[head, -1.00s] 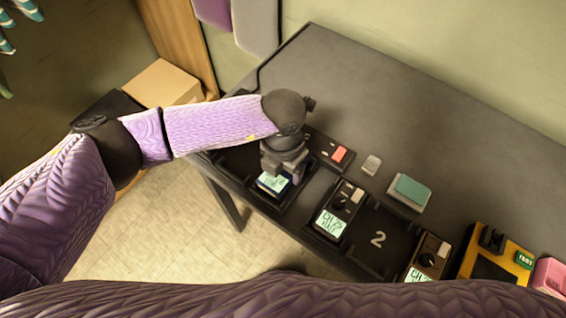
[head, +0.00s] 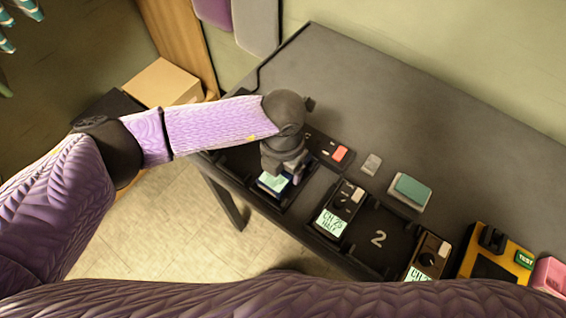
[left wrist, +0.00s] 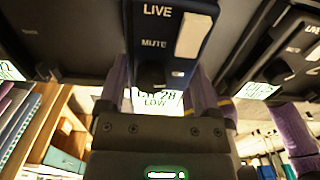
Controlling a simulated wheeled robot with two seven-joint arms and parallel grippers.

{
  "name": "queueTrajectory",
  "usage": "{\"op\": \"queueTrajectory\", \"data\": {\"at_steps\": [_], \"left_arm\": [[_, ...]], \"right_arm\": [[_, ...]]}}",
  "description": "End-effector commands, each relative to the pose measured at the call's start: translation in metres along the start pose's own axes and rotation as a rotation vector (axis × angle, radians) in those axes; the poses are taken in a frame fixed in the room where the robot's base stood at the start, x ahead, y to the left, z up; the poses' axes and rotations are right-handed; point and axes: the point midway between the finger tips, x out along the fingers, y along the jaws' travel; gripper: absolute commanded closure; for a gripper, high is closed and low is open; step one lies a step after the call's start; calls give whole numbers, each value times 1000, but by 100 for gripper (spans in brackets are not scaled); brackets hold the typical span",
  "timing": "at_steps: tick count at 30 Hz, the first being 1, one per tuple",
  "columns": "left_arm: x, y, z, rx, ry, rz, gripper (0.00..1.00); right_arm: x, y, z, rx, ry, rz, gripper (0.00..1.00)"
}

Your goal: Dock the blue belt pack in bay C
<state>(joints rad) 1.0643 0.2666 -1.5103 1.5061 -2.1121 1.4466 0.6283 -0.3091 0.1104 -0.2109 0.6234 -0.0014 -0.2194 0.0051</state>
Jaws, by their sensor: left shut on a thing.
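The blue belt pack (head: 273,184), with a lit pale screen, is under my left gripper (head: 285,171) at the left dock on the table. My left gripper is shut on it. In the left wrist view the pack (left wrist: 160,50) shows a dark blue face with LIVE and MUTE labels, a pale switch and a screen reading LOW. The dock (head: 294,198) around it is black and partly covered by my gripper and arm. No bay letter is readable, and I cannot tell whether the pack is fully seated. My right gripper is not in view.
A dark belt pack (head: 331,222) stands in the dock to the right, left of a slot marked 2 (head: 379,239). Another pack (head: 427,257) and a yellow tester (head: 488,259) are further right. A teal-topped block (head: 411,189) lies behind. The table's back is clear.

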Motion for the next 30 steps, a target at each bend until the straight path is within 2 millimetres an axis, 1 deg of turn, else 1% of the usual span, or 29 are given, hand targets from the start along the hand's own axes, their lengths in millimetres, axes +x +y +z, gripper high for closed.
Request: {"op": "queueTrajectory", "data": {"at_steps": [30], "left_arm": [[16,0,0,0,0,0,87]], "right_arm": [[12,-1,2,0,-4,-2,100]]}}
